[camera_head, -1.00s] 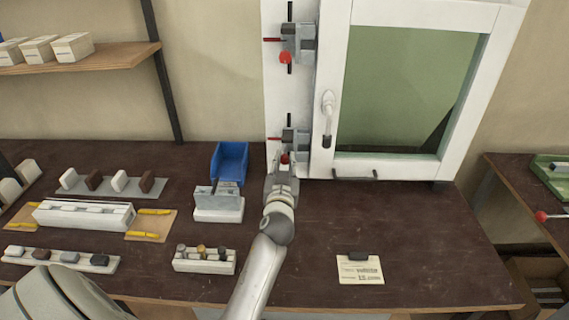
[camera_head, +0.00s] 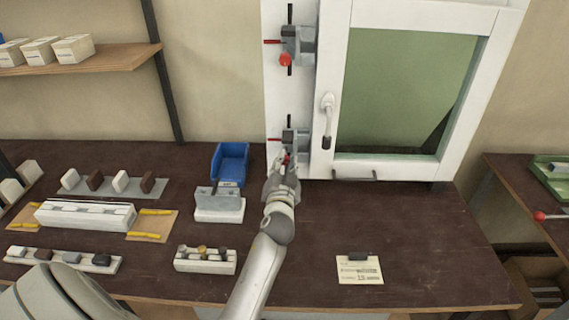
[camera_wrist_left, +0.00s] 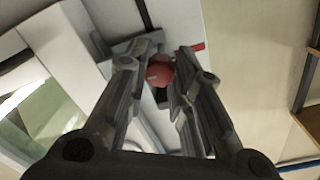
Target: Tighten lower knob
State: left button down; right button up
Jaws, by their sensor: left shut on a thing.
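The lower knob (camera_wrist_left: 161,72) is red and round. In the left wrist view it sits between the two fingertips of my left gripper (camera_wrist_left: 168,62), which is shut on it. In the head view my left gripper (camera_head: 283,168) reaches up to the lower clamp (camera_head: 295,138) on the white frame, and its fingers cover most of the knob. The upper clamp (camera_head: 304,42) has its own red knob (camera_head: 285,59), with nothing touching it. My right gripper is not in view.
A white window sash (camera_head: 420,170) with a handle (camera_head: 327,120) stands right of the clamps. A blue bin (camera_head: 231,160) and a grey-white block holder (camera_head: 218,205) stand left of the gripper. A card (camera_head: 360,271) lies on the bench, whose right part is mostly clear.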

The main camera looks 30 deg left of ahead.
pick_arm(q)
jog(key=shift+r+m+p, duration=0.15)
jog(key=shift+m+p, duration=0.2)
jog(key=shift+m, duration=1.55)
jog(key=c, duration=1.2)
grip_release()
jog(key=shift+w, duration=0.1)
jog(key=shift+c, duration=0.2)
jog(key=v, duration=0.7)
jog(key=shift+s+d, duration=0.15)
jog(key=shift+s, duration=0.05)
